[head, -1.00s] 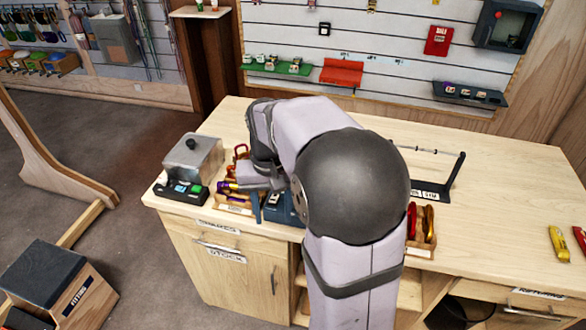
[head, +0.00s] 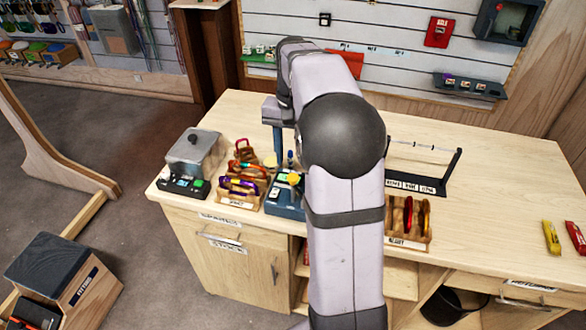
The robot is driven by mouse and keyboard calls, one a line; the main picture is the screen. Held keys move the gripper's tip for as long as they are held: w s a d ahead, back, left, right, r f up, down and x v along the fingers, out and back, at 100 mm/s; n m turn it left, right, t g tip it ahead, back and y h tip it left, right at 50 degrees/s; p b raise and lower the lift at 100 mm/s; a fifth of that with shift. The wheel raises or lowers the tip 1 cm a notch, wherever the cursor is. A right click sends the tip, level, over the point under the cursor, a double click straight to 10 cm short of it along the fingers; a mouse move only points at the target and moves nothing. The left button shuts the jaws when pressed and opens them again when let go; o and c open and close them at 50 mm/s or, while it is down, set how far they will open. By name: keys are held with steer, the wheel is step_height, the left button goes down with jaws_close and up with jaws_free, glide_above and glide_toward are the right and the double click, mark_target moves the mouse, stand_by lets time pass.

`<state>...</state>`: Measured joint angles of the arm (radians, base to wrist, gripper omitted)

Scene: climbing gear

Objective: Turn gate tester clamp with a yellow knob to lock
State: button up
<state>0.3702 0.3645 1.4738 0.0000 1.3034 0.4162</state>
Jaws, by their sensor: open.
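The gate tester (head: 283,207) is a blue-grey device near the front edge of the bench, partly hidden by my arm. A yellow knob (head: 293,178) shows on its upper side, and a small green display is beside it. My gripper (head: 278,150) points down above and behind the tester, left of my arm. It is open and looks apart from the knob. One finger shows clearly; the other is mostly hidden. Whether a carabiner sits in the tester is too small to tell.
Right of my arm are another carabiner tray (head: 408,240) and a dark rod stand (head: 450,172). The bench's right middle is clear.

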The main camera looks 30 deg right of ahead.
mark_target(293, 176)
steer(key=shift+f+p, duration=0.6)
steer(key=shift+f, duration=2)
jaws_close()
